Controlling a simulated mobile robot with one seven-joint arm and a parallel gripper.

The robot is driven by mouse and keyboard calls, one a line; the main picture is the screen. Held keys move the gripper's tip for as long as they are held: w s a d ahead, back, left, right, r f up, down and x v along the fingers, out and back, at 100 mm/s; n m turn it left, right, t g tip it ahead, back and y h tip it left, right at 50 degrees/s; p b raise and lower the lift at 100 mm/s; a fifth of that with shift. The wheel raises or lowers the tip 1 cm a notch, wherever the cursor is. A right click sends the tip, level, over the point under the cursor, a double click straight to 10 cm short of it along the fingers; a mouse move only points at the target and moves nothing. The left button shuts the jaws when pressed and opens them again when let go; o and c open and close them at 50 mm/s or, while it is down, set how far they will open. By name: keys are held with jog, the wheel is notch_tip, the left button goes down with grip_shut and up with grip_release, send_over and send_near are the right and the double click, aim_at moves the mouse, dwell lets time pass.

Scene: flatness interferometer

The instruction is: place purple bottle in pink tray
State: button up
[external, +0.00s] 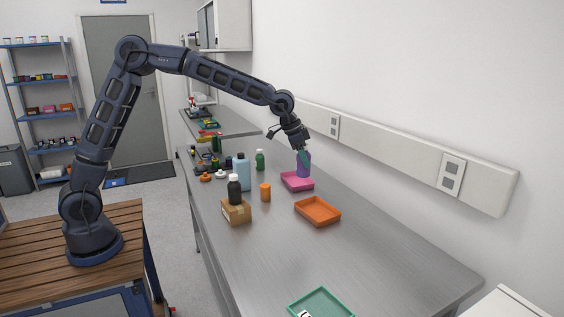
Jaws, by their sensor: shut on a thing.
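The purple bottle (304,165) is upright at the back of the metal bench, over the far right part of the pink tray (297,182). My gripper (304,155) is shut on the upper part of the purple bottle, reaching down from above. The bottle's lower end overlaps the tray in the picture. I cannot tell whether it touches the tray floor or hangs just above it. The bottle's top is hidden by my fingers.
An orange tray (317,211) lies nearer on the bench, and a green tray (322,304) at the front. Left of the pink tray stand an orange cup (265,192), a cardboard box (236,211) with a black bottle (234,188), a light blue bottle (243,172) and a green bottle (260,160).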

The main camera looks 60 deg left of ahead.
jog(key=w+a+n+y, duration=0.1)
jog(key=w+a+n, duration=0.1)
jog(key=w+a, duration=0.35)
jog(key=w+a+n, duration=0.1)
jog(key=w+a, duration=0.2)
jog(key=a, duration=0.5)
jog(key=n+y, duration=0.2)
jog(key=n, duration=0.2)
send_over(297, 183)
jog(key=shift+t, duration=0.4)
jog(key=shift+a+f, duration=0.1)
jog(key=shift+f, duration=9.55)
jog(key=shift+f, duration=0.15)
jog(key=o, duration=1.1)
